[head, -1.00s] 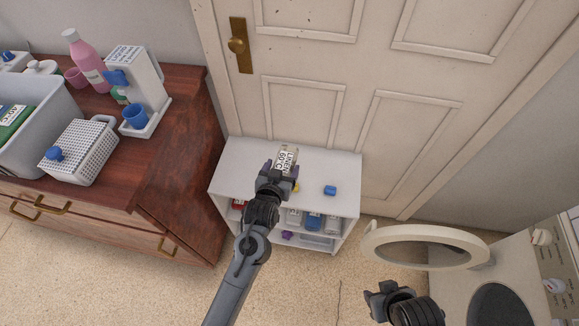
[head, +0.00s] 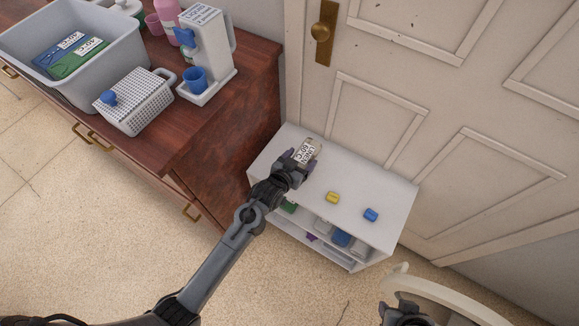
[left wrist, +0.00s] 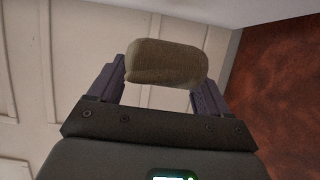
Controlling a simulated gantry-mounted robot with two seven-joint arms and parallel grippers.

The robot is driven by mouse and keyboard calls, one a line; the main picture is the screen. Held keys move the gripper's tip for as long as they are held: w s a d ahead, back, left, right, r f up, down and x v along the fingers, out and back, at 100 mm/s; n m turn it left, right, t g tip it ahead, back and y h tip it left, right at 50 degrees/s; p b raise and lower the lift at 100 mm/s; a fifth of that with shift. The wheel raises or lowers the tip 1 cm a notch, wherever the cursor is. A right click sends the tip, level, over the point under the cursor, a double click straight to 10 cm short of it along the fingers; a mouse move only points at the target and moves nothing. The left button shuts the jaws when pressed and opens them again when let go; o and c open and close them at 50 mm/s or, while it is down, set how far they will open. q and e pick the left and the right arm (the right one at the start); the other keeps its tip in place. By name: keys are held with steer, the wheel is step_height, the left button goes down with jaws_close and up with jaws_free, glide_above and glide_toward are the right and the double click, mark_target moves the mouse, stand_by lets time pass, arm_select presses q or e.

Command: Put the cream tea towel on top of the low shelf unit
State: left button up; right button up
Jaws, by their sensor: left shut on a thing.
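The cream tea towel (head: 309,150), a small folded bundle with a label reading LINEN 60°C, is between the fingers of my left gripper (head: 297,163). In the left wrist view the towel (left wrist: 165,62) looks tan and rounded, spanning the gap between both fingers. My left gripper is shut on it, over the left part of the low white shelf unit's top (head: 350,180). I cannot tell whether the towel touches the top. My right gripper (head: 402,308) is at the bottom edge, partly cut off; its opening is unclear.
A yellow block (head: 333,197) and a blue block (head: 371,215) sit on the shelf top, right of the towel. Items fill the shelves below. The wooden dresser (head: 225,115) stands left, with a grey tub (head: 110,75) and white basket (head: 135,115). A door (head: 440,110) is behind.

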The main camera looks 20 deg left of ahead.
arm_select(q)
steer(key=a+f, duration=0.1)
steer(key=a, duration=0.1)
steer(key=a+f+b, duration=0.1)
steer(key=a, duration=0.1)
steer(key=shift+w+f, duration=0.15)
steer(key=shift+f, duration=0.15)
steer(key=shift+f+b, duration=0.95)
steer(key=shift+f, duration=1)
steer(key=shift+f, duration=0.2)
steer(key=o, duration=1)
steer(key=shift+r, duration=0.1)
